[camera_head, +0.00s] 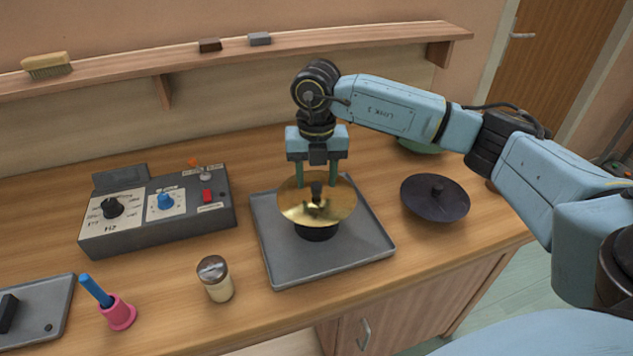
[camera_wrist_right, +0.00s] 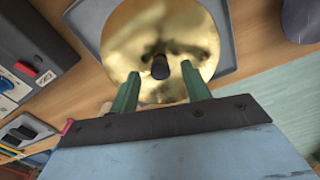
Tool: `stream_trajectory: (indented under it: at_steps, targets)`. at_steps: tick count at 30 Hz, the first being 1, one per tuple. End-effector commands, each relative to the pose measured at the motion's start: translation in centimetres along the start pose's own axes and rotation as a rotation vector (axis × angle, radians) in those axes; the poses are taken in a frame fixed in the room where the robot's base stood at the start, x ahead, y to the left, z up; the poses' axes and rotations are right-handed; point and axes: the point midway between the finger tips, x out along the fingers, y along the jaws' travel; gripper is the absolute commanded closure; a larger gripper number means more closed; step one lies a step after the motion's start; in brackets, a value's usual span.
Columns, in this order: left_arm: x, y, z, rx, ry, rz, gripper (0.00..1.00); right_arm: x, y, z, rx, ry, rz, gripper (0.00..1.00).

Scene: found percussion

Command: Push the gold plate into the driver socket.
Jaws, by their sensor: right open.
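The gold plate (camera_head: 318,207) is a shiny round disc with a dark knob at its centre. It sits level over a dark round base (camera_head: 317,232), which I take to be the driver, on a grey tray. The plate hides the socket, so I cannot tell how deep it sits. My right gripper (camera_head: 318,180) points down at the plate's far half, fingers apart and empty. In the right wrist view the plate (camera_wrist_right: 190,50) fills the upper middle, and the knob shows beyond and between the open green fingertips (camera_wrist_right: 160,82). My left gripper is out of view.
The grey tray (camera_head: 270,265) lies mid-table. A control box (camera_head: 150,235) with knobs is at left, a shaker jar (camera_head: 215,280) and a pink holder (camera_head: 117,312) in front. A dark disc (camera_head: 435,198) lies at right. A wall shelf (camera_head: 230,53) runs behind.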

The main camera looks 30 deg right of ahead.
Motion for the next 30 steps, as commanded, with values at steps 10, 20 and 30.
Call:
stream_trajectory:
  at_steps: [10,20,30]
  targets:
    - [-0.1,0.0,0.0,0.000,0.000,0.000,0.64,-8.0,0.1,0.1,0.000,-0.004,0.003,0.53]
    - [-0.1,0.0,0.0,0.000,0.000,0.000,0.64,-11.2,0.0,0.0,0.000,0.000,0.001,0.53]
    - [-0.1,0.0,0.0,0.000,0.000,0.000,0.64,-11.3,0.0,0.0,0.000,0.000,0.001,0.53]
